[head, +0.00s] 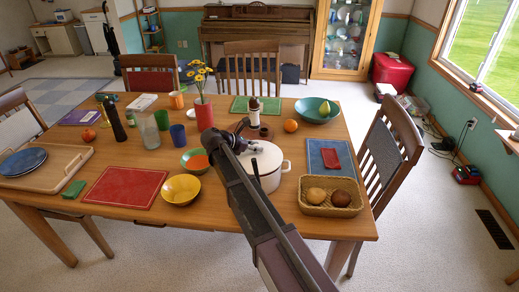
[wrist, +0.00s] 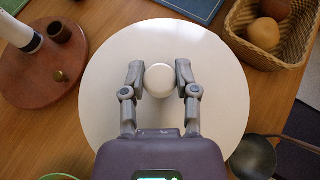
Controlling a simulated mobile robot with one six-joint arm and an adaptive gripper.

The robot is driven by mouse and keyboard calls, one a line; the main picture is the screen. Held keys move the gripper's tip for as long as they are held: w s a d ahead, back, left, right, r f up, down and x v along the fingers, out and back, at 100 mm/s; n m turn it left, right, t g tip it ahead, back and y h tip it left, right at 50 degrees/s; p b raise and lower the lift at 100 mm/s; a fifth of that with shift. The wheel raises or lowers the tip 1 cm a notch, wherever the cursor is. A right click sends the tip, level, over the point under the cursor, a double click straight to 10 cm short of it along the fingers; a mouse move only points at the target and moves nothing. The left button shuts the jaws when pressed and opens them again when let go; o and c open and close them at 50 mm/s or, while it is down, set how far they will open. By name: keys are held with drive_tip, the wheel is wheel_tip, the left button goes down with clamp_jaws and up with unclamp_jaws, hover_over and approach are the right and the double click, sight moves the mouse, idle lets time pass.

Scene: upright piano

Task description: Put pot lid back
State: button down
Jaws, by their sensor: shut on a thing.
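The white round pot lid (wrist: 110,85) with its pale round knob (wrist: 159,80) fills the middle of the wrist view. My gripper (wrist: 159,80) is shut on the knob, one finger on each side; it also shows in the head view (head: 240,143). The white pot (head: 268,172) stands on the table near its front edge, under my gripper, with a loop handle at its right. My arm hides part of the pot and lid in the head view. In the wrist view the lid covers what is beneath it. I cannot tell whether the lid touches the rim.
A bread basket (head: 331,196) stands right of the pot, a yellow bowl (head: 181,189) and green bowl (head: 196,161) left. Behind are a bottle (head: 254,111) on a reddish round board (wrist: 38,85) and an orange (head: 290,126). A dark round utensil (wrist: 254,158) lies beside the lid.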

drive_tip(key=shift+f+b, duration=0.6)
drive_tip(key=shift+b, duration=0.05)
drive_tip(key=shift+c, duration=1.8)
unclamp_jaws()
drive_tip(key=shift+r, duration=0.15)
drive_tip(key=shift+r+p, duration=0.6)
drive_tip(key=shift+p, duration=0.15)
drive_tip(key=p+v, duration=0.5)
drive_tip(key=v, duration=0.7)
drive_tip(key=shift+f+p, duration=0.2)
drive_tip(key=shift+p, duration=0.1)
